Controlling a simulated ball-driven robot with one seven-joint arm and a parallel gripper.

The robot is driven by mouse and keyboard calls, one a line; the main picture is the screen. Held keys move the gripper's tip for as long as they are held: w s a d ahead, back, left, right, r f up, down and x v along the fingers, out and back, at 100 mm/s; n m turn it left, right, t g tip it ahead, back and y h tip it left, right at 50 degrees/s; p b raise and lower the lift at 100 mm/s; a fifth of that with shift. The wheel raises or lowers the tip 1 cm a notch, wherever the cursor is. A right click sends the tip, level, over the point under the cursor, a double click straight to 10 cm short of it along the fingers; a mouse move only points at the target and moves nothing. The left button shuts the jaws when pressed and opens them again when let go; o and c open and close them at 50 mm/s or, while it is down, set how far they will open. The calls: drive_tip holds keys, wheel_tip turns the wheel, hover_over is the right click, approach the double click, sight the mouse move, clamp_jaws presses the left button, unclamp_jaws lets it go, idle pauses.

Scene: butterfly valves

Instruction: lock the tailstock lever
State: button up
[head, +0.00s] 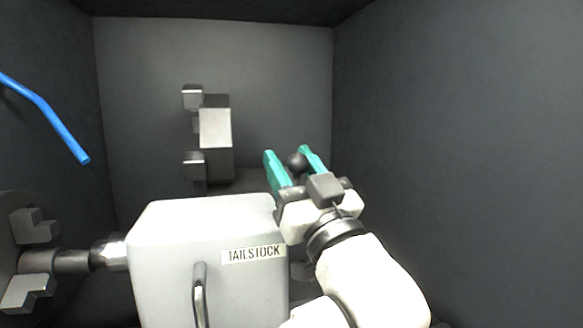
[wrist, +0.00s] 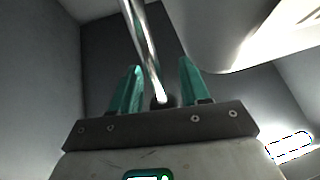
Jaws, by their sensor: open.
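The tailstock (head: 200,245) is a pale grey rounded block with a "TAILSTOCK" label, in the lower middle of the head view. Its lever shows as a black ball knob (head: 297,160) beyond the block's right corner. In the wrist view the lever is a shiny metal rod (wrist: 146,45) running down from the top to a dark knob near the gripper's palm. My gripper (head: 289,153) is open, its teal fingers on either side of the knob. In the wrist view the fingers (wrist: 158,78) straddle the rod, with gaps visible. The lever's pivot is hidden.
A curved metal handle (head: 200,293) is on the tailstock's front. A chuck with jaws (head: 35,228) is at left, near the tailstock's spindle (head: 105,253). A grey block fixture (head: 216,135) stands behind. A blue pipe (head: 50,115) hangs upper left. Dark walls enclose the space; the right is clear.

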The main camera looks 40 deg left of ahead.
drive_tip(key=shift+f, duration=0.15)
drive_tip(key=shift+s+d+f, duration=0.1)
drive_tip(key=shift+f, duration=0.1)
drive_tip(key=b+v, duration=0.1)
drive_tip(key=v, duration=0.9)
drive_tip(key=shift+d, duration=0.15)
